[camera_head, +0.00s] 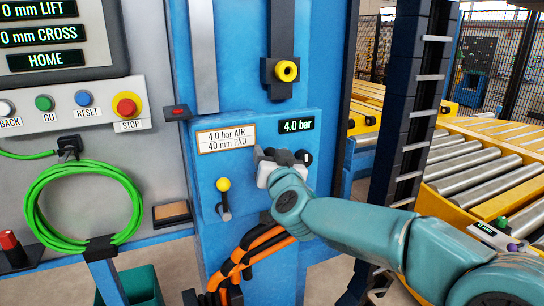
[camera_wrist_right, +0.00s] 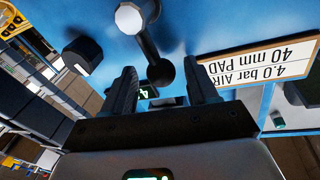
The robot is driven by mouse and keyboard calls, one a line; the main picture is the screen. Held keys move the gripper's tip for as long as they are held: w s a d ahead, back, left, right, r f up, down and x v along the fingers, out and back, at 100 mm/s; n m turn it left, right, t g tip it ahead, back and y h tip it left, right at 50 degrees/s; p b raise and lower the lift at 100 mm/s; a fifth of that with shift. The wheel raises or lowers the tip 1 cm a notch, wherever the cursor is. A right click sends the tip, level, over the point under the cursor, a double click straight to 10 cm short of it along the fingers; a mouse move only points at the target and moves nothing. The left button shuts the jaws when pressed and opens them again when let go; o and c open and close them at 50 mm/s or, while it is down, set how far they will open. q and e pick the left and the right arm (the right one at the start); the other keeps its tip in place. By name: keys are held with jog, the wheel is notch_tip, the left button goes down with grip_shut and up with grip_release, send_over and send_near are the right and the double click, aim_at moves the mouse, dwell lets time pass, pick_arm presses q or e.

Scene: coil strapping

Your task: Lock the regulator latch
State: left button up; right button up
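The regulator panel (camera_head: 250,130) is a blue box front with a 4.0 bar display (camera_head: 297,125) and a label reading 4.0 bar AIR, 40 mm PAD (camera_head: 226,138). My right gripper (camera_head: 271,156) is in front of the panel, just below the display. In the right wrist view, which is upside down, its dark fingers (camera_wrist_right: 160,72) are apart. A black lever with a white end (camera_wrist_right: 131,18) shows there; its round black end lies between the fingertips, with contact unclear. I take this lever as the latch; the gripper hides it in the head view. A black knob (camera_wrist_right: 83,55) is beside it.
A lever with a yellow ball (camera_head: 223,185) is at the panel's lower left. A yellow ring fitting (camera_head: 287,71) is above. Orange hoses (camera_head: 250,253) hang below. A green hose coil (camera_head: 84,205) is at left, and a roller conveyor (camera_head: 480,165) at right.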

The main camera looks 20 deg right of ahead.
jog(key=shift+s, duration=0.1)
jog(key=s+a+b, duration=0.2)
jog(key=s, duration=1.4)
jog(key=shift+a+f, duration=0.35)
jog(key=shift+a, duration=0.05)
